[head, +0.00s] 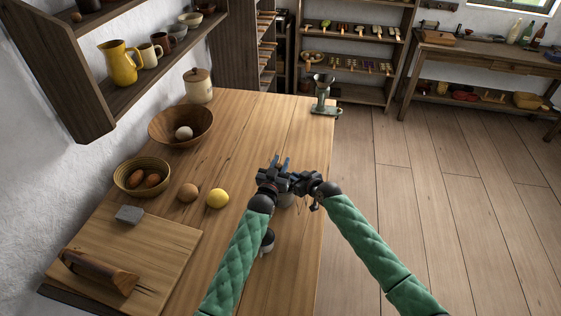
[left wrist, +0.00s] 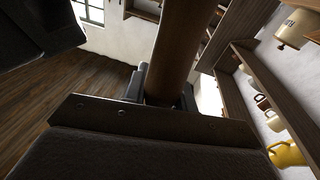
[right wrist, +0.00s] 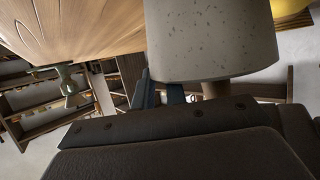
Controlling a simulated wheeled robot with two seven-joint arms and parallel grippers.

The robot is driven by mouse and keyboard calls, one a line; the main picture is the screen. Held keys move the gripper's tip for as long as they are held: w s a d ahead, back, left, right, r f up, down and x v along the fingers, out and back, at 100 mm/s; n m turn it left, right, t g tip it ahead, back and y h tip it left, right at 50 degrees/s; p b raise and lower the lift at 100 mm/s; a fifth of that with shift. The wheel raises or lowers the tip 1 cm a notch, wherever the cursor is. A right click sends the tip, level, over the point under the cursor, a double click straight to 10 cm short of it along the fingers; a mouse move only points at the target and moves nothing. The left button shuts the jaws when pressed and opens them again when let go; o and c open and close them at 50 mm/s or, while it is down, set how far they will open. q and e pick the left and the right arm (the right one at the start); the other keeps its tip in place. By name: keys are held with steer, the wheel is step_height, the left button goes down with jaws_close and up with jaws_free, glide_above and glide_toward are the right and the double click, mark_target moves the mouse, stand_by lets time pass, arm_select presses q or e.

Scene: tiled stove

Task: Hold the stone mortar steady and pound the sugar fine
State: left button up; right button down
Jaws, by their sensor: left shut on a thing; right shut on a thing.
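The grey speckled stone mortar (right wrist: 210,40) fills the top of the right wrist view, and a little of it shows below the grippers in the head view (head: 286,201). My right gripper (head: 294,182) is shut on the mortar at its rim. My left gripper (head: 280,171) is shut on the brown wooden pestle (left wrist: 174,45), which runs between its fingers in the left wrist view. A short piece of the pestle also shows beyond the mortar's rim in the right wrist view (right wrist: 215,90). The grippers are close together. The sugar and the mortar's inside are hidden.
A board (head: 170,240) lies at front left. A green metal device (head: 324,95) stands at the far right corner. The table's right edge is close.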

arm_select(q)
steer(key=shift+f, duration=0.5)
steer(key=shift+r, duration=0.15)
steer(key=shift+r, duration=1.1)
steer(key=shift+r, duration=0.1)
step_height(320, 180, up, 9)
steer(key=shift+r, duration=0.15)
stand_by(0.5)
